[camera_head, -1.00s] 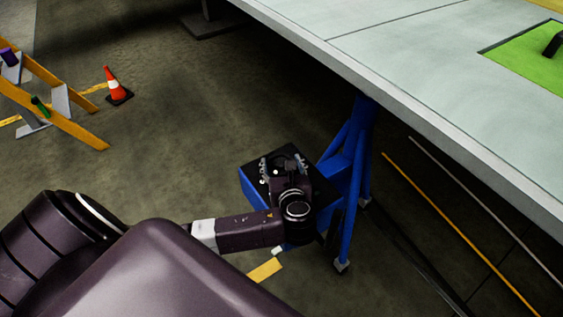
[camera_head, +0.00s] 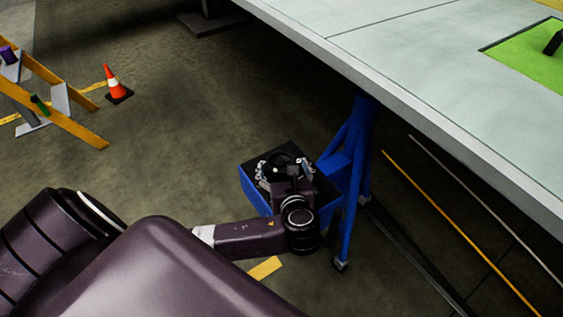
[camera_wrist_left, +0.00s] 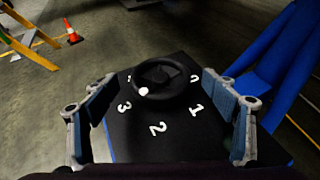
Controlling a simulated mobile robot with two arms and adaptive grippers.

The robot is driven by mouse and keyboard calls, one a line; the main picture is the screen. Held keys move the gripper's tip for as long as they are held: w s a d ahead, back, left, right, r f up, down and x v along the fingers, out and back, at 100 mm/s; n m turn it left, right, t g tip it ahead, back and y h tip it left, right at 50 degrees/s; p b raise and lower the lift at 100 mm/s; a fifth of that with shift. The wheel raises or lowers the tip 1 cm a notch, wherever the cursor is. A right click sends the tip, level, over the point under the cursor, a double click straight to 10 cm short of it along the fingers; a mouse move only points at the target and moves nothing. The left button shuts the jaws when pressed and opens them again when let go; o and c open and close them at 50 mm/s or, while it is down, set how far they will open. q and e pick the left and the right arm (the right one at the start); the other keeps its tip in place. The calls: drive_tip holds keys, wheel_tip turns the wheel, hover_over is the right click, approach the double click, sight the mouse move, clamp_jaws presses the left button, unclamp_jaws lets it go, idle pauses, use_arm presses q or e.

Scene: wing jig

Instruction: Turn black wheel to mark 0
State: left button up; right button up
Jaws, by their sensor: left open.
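The black wheel (camera_wrist_left: 160,79) sits on top of a black panel (camera_wrist_left: 165,140) with white numbers. It has a white dot on its rim at the lower left in the left wrist view, on the side toward the 3. The 0 is at the wheel's upper right, partly hidden, with 1, 2 and 3 around the near side. My left gripper (camera_wrist_left: 163,103) is open, its fingers apart on both sides of the panel, with the wheel between and beyond them. In the head view the gripper (camera_head: 277,170) is over the blue box (camera_head: 257,194), partly covering the wheel. My right gripper is not in view.
A blue stand (camera_head: 352,165) rises right beside the box, under the edge of the large pale wing (camera_head: 400,70). An orange cone (camera_head: 116,85) and a yellow stepladder (camera_head: 60,118) stand at the left. The floor between is clear.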

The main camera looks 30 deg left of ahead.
use_arm(q)
drive_tip(key=v, duration=0.9)
drive_tip(key=shift+f, duration=0.1)
